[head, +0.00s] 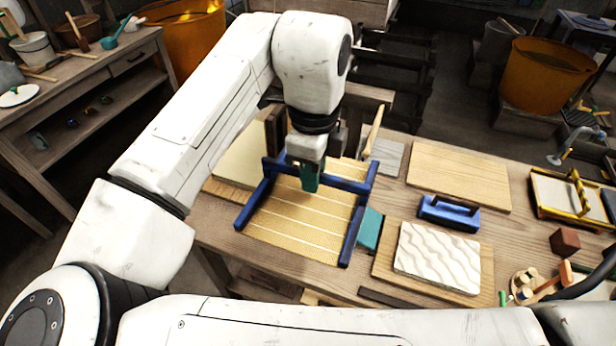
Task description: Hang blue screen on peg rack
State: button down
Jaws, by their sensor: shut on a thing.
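The blue screen (353,232) has dark blue bars around a pale yellow, thin-lined sheet. It appears over the near left part of the wooden table, with its far bar beneath my gripper. My gripper (305,182) points down at that far bar and is shut on the blue screen; its fingertips partly hide the bar. I cannot tell whether the screen touches the table. I cannot make out a peg rack for certain; a dark slatted wooden structure (405,75) stands behind the table.
On the table (330,285), a teal block (369,229) lies just right of the screen. Further right are a white wavy slab (438,257), a blue-handled tool (449,213), a bare board (460,176) and a yellow-framed screen (568,195). An orange tub (545,78) stands behind.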

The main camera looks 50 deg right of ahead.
jog(key=shift+w+d+b, duration=0.15)
jog(key=shift+w+d, duration=0.45)
jog(key=shift+d, duration=1.15)
jog(key=shift+w+d+b, duration=0.2)
jog(key=shift+w+d, duration=0.4)
jog(key=shift+d, duration=1.1)
jog(key=shift+w+d+b, duration=0.15)
jog(key=shift+w+d, duration=0.45)
jog(key=shift+d, duration=1.15)
jog(key=shift+w+d+p, duration=0.35)
jog(key=shift+d, duration=0.55)
jog(key=shift+w+d+p, duration=0.3)
jog(key=shift+w+d, duration=0.05)
jog(key=shift+d, duration=0.6)
jog(key=shift+w+d+p, duration=0.35)
jog(key=shift+d, duration=0.55)
jog(key=shift+f, duration=0.65)
jog(key=c, duration=1)
grip_release()
notch_tip(320, 180, up, 11)
jog(key=b, duration=0.2)
jog(key=shift+f, duration=0.1)
